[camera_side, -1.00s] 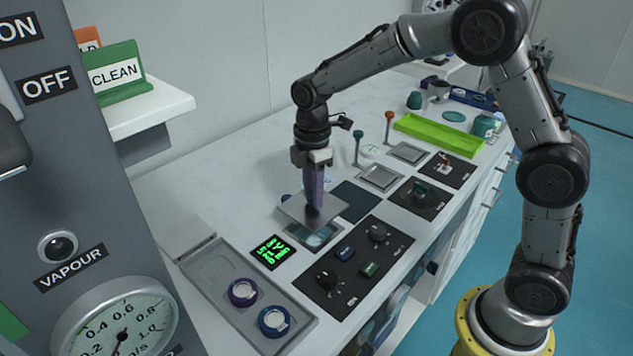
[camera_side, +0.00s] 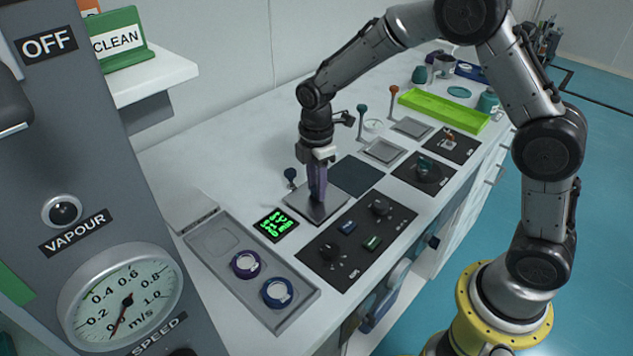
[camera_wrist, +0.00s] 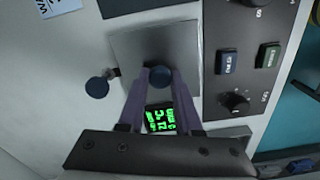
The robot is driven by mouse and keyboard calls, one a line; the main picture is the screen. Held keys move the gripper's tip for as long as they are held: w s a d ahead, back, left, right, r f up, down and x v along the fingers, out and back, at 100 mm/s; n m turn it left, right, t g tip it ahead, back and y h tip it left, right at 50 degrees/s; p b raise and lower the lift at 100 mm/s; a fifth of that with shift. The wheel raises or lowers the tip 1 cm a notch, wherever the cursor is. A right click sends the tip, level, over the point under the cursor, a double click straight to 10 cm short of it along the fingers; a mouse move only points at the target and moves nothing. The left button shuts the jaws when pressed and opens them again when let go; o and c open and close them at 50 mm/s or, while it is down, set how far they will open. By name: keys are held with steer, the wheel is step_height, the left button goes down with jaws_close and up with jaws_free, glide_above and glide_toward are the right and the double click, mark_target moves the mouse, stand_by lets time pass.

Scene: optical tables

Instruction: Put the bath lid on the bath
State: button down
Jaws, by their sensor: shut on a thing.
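The bath lid (camera_side: 309,211) is a flat square grey metal plate with a round dark blue knob. In the side view it lies level over the spot of the bath, whose opening is hidden under it. I cannot tell whether a thin gap is left below it. My gripper (camera_side: 317,197) points down at the middle of the lid. In the wrist view the lid (camera_wrist: 190,45) fills the centre, and my purple fingers (camera_wrist: 159,79) are shut on its knob (camera_wrist: 160,77).
A blue-topped knob (camera_side: 290,174) stands just left of the lid; a green-lit display (camera_side: 276,225) lies in front left. A black control panel (camera_side: 355,240) is close on the right, a dark mat (camera_side: 357,175) behind. A grey tray (camera_side: 215,243) holds two ringed jars.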

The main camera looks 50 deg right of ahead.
steer(key=shift+f, duration=0.6)
stand_by(0.3)
steer(key=c, duration=0.5)
jaws_free()
step_height(320, 180, up, 14)
step_height(320, 180, up, 6)
steer(key=t, duration=0.2)
glide_above(328, 200)
steer(key=s+d+r+m+t, duration=0.1)
steer(key=s+d+r+m, duration=0.15)
steer(key=s+r, duration=0.45)
steer(key=s+f+m+t, duration=0.1)
steer(key=s+f+m, duration=0.2)
steer(key=s+m, duration=0.1)
steer(key=s+f+m, duration=0.2)
steer(key=s+m, duration=0.2)
steer(key=s, duration=0.3)
steer(key=s+f+m+t, duration=0.1)
steer(key=s+f+m, duration=0.2)
steer(key=s+m, duration=0.1)
steer(key=shift+s+d+f+m+t, duration=0.1)
steer(key=shift+s+f+m+t, duration=0.1)
steer(key=shift+s, duration=0.25)
steer(key=shift+s+d+f+m+t, duration=0.1)
steer(key=shift+s+f, duration=0.05)
steer(key=shift+s, duration=0.25)
